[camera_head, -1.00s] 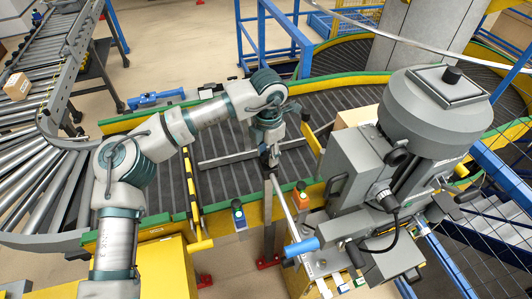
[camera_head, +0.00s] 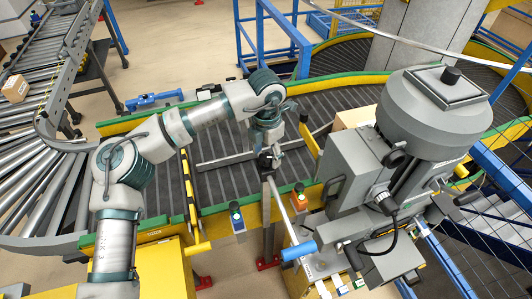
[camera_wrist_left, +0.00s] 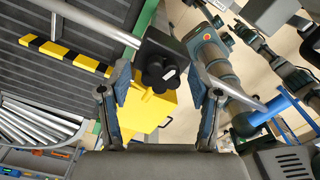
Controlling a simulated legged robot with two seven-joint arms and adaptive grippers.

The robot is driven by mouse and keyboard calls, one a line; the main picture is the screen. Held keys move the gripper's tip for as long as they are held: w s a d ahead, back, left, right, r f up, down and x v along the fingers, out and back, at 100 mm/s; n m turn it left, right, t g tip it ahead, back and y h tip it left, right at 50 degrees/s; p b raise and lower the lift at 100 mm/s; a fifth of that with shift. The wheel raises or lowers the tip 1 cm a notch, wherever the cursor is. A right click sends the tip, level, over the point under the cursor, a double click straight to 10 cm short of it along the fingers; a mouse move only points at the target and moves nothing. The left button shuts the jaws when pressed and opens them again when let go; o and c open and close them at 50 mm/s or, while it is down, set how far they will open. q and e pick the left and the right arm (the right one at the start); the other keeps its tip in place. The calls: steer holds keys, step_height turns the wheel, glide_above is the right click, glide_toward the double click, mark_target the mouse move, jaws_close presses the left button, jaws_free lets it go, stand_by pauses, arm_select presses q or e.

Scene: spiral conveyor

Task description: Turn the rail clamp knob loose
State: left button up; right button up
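The black lobed knob (camera_wrist_left: 160,72) with a small white mark shows in the wrist view, on a dark block at the rail by a yellow part. My left gripper (camera_wrist_left: 161,92) is open, with one finger on each side of the knob in that view and visible gaps between. I cannot tell how deep the fingers reach. In the head view my left gripper (camera_head: 268,158) points down at the top of the grey post by the conveyor's near edge; the knob is mostly hidden there. My right gripper is not in view.
A grey machine (camera_head: 435,115) with a blue-handled lever (camera_head: 299,250) stands to the right. A cardboard box (camera_head: 355,117) is behind the machine. Conveyor rollers lie left.

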mark_target(268, 156)
arm_select(q)
steer(key=shift+s+r, duration=0.1)
steer(key=shift+r, duration=0.3)
step_height(268, 156, up, 11)
steer(key=shift+d, duration=0.2)
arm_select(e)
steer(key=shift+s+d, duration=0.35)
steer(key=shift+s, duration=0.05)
arm_select(q)
steer(key=shift+a+r, duration=0.1)
